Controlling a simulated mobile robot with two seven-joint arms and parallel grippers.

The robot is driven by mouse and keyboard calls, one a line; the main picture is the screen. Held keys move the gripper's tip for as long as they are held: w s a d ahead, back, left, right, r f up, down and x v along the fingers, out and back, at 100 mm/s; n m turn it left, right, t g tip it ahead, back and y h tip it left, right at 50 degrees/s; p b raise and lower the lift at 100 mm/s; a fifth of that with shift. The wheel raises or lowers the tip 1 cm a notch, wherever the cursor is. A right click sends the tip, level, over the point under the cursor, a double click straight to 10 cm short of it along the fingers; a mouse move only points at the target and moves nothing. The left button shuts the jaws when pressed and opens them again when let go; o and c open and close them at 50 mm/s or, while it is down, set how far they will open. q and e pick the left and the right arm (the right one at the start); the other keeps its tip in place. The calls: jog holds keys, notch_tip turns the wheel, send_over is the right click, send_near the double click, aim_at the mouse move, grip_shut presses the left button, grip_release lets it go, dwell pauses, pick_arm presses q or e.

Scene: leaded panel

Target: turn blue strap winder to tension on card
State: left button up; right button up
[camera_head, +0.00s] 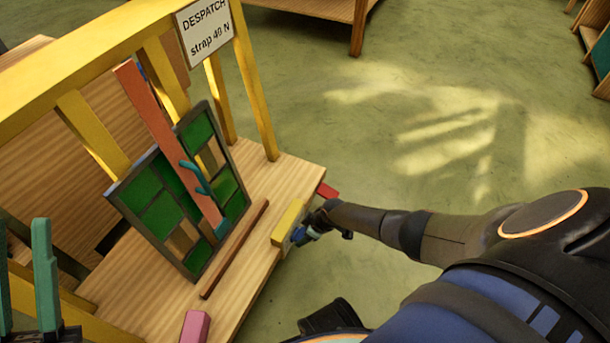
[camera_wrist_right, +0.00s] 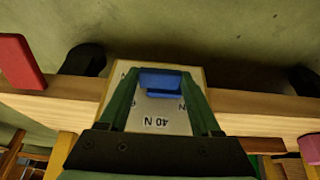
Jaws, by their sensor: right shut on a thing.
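The blue strap winder (camera_wrist_right: 160,82) sits on a pale dial plate (camera_wrist_right: 160,118) that reads "40 N" near my wrist. My right gripper (camera_wrist_right: 163,90) is shut on the blue winder, one green finger on each side. In the head view the right gripper (camera_head: 303,233) reaches the bench's front edge beside a yellow block (camera_head: 288,222). The card (camera_head: 206,27) on the yellow frame reads "DESPATCH strap 40 N". My left gripper (camera_head: 24,280) is open and empty at the lower left.
The wooden bench (camera_head: 262,195) carries the panel, a brown bar (camera_head: 235,248) and the yellow frame (camera_head: 255,85). A red block (camera_head: 327,190) and a pink block (camera_head: 195,327) are at its front edge.

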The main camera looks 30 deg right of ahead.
jog(key=shift+d+g+y, duration=0.15)
jog(key=shift+g+y, duration=0.15)
jog(key=shift+y, duration=0.2)
dwell(0.4)
jog(key=o, duration=1.4)
pick_arm(q)
notch_tip(320, 180, up, 11)
jog(key=a+t+p, duration=0.1)
jog(key=p, duration=0.8)
jog(key=shift+s+a+p, duration=0.2)
jog(key=shift+p, duration=0.15)
pick_arm(e)
jog(key=v, duration=1.2)
jog(key=shift+r, duration=0.25)
pick_arm(q)
jog(key=shift+f, duration=0.15)
